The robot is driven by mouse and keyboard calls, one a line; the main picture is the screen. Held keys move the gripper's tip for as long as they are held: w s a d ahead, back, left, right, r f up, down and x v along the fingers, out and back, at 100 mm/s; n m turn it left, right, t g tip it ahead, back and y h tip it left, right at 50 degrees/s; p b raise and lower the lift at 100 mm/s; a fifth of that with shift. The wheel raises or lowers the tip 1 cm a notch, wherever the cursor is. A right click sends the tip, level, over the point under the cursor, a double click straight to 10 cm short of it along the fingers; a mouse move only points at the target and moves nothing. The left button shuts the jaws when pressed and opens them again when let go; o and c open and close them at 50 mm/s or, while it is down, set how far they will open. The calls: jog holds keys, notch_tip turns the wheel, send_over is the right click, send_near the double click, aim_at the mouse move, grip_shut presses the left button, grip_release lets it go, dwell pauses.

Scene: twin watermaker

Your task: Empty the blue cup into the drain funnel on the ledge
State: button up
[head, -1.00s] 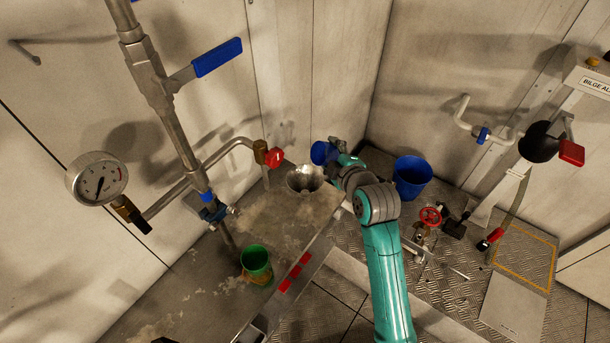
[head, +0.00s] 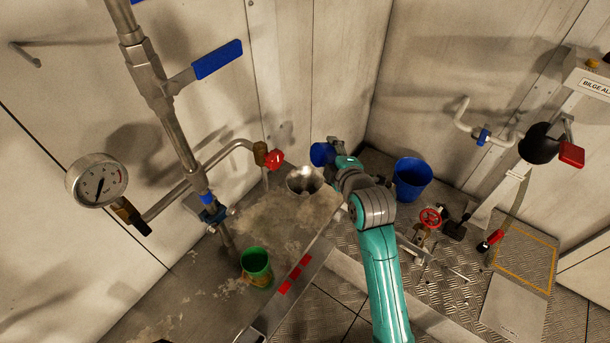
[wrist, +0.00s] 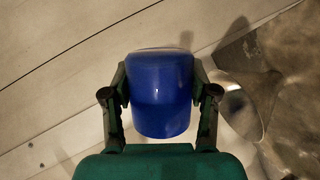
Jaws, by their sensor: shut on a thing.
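The blue cup (head: 319,153) is held by my gripper (head: 334,146) beside the drain funnel, a little to its upper right in the head view. In the wrist view the blue cup (wrist: 161,95) sits between the two fingers of my gripper (wrist: 161,92), which are shut on its sides. The cup appears tilted; its inside is hidden in both views. The metal drain funnel (head: 303,180) is set at the far end of the ledge (head: 282,213). In the wrist view the funnel (wrist: 240,108) lies just right of the cup and partly behind my right finger.
A green cup (head: 257,267) stands on the ledge's near part. A red-handled tap (head: 274,159) is close left of the funnel. A blue bucket (head: 412,178) stands on the floor at right, near a red valve wheel (head: 431,217). Walls rise behind the funnel.

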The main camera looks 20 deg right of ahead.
jog(key=shift+r+n, duration=0.2)
jog(key=shift+n, duration=0.1)
jog(key=shift+s+a+f+n+t+h+b, duration=0.15)
jog(key=shift+a+f+n+t+h+b, duration=0.2)
jog(key=shift+a+n+h+b, duration=0.35)
dwell(0.7)
jog(key=shift+a+r+n+t+h+b, duration=0.25)
jog(key=shift+a+r+n+t+b, duration=0.1)
jog(key=shift+n+b, duration=0.4)
jog(key=shift+a+r+n+t+h+b, duration=0.25)
jog(key=shift+r+n+b, duration=0.1)
jog(key=shift+n+b, duration=0.4)
dwell(1.1)
jog(key=shift+b, duration=0.3)
dwell(0.5)
